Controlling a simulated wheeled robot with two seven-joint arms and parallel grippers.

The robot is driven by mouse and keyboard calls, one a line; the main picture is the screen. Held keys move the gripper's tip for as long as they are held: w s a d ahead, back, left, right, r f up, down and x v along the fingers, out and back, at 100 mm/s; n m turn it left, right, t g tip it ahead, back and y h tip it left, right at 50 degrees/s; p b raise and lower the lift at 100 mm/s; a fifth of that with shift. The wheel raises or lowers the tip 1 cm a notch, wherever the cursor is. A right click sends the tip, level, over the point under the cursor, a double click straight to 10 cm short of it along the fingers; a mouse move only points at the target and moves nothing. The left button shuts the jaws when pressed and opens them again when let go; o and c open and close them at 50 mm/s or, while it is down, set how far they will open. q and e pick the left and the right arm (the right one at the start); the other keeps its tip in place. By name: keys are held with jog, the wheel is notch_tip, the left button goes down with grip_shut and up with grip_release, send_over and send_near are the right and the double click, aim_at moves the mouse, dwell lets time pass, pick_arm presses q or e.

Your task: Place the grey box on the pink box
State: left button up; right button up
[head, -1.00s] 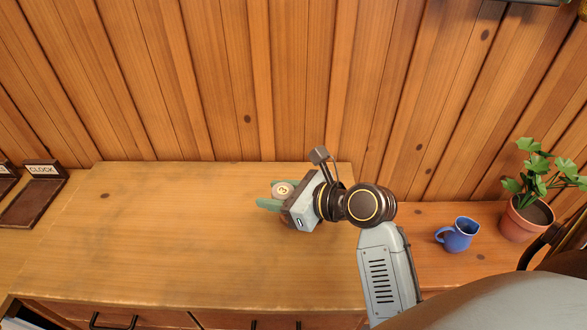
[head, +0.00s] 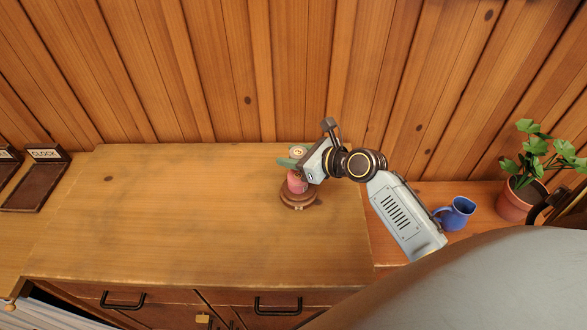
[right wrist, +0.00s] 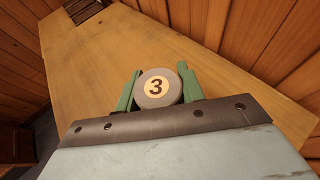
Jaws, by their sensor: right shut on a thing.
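The grey box (head: 298,152) is a round, spool-like piece with a 3 on its top. It also shows in the right wrist view (right wrist: 158,88) between two green fingers. My right gripper (head: 291,161) is shut on it. The pink box (head: 296,183) is a small pink piece standing on a round brown wooden base (head: 300,201) on the counter. The grey box is held above the pink one in the head view; the fingers partly cover the space between, so I cannot tell whether they touch. My left gripper is not in view.
The wide wooden counter (head: 170,220) is clear to the left of the base. A dark tray labelled CLOCK (head: 40,185) stands at the far left. A blue mug (head: 458,213) and a potted plant (head: 518,200) stand at the right. A plank wall rises behind.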

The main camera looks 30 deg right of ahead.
aim_at(295, 174)
notch_tip(295, 174, down, 4)
jog(key=shift+r+b, duration=0.1)
jog(key=shift+b, duration=0.6)
jog(key=o, duration=0.9)
jog(key=shift+o, duration=0.2)
jog(key=shift+s+d+r, duration=0.1)
jog(key=shift+s+r, duration=0.1)
jog(key=shift+s, duration=0.15)
jog(key=p+v, duration=0.1)
jog(key=v, duration=1)
jog(key=shift+p, duration=0.35)
